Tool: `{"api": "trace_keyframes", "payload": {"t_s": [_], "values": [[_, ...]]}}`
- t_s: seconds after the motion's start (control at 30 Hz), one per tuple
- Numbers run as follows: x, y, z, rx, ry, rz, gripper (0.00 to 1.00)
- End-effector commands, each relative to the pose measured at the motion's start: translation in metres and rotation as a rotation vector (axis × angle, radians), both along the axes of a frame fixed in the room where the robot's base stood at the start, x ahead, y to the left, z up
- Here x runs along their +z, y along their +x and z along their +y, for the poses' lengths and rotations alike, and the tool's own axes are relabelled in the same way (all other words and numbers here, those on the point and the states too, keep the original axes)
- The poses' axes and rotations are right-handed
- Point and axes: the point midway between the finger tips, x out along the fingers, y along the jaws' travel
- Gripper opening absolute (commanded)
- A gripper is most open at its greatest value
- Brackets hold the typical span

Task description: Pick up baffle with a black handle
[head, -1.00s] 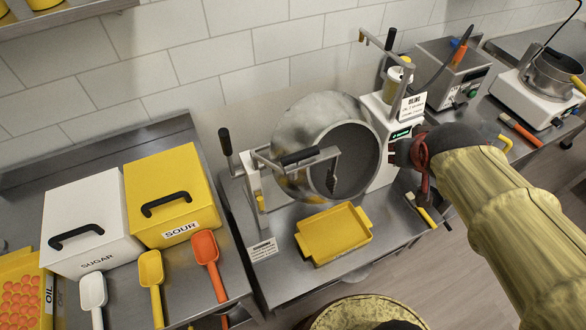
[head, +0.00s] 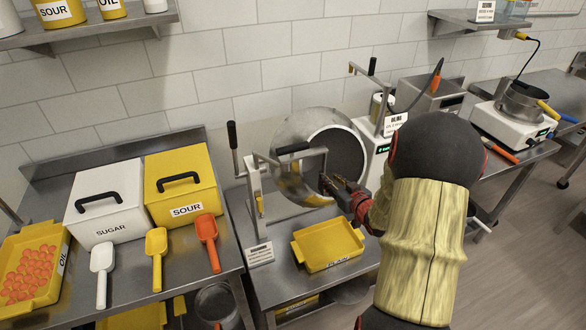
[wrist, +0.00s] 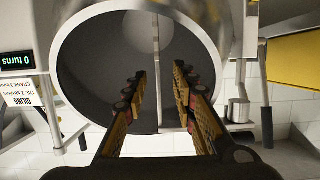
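The black handle (head: 293,148) sits on a metal bar in front of the steel drum (head: 300,122), at the upper left of its opening. The bar bends down across the opening. My gripper (head: 328,183) is in front of the lower part of the drum opening, below and right of the handle. In the wrist view my gripper (wrist: 157,78) is open and empty, its fingers spread before the dark drum mouth (wrist: 112,62). A thin metal rod shows between the fingers in that view; I cannot tell whether it touches anything.
A yellow tray (head: 328,246) stands below the drum. An upright black-gripped lever (head: 233,136) is left of the drum. White (head: 103,205) and yellow (head: 180,185) bins and several scoops stand on the left table. A hotplate with a pot (head: 521,104) is at the right.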

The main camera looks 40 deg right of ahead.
Motion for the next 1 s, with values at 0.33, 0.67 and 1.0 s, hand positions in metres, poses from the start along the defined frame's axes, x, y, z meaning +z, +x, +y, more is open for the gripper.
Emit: {"api": "trace_keyframes", "payload": {"t_s": [0.33,0.67,1.0], "values": [[-0.012,0.030,-0.007,0.002,-0.001,0.000,0.27],[-0.024,0.065,-0.017,0.002,-0.002,0.002,0.27],[-0.022,0.065,-0.017,0.000,-0.002,0.001,0.19]]}}
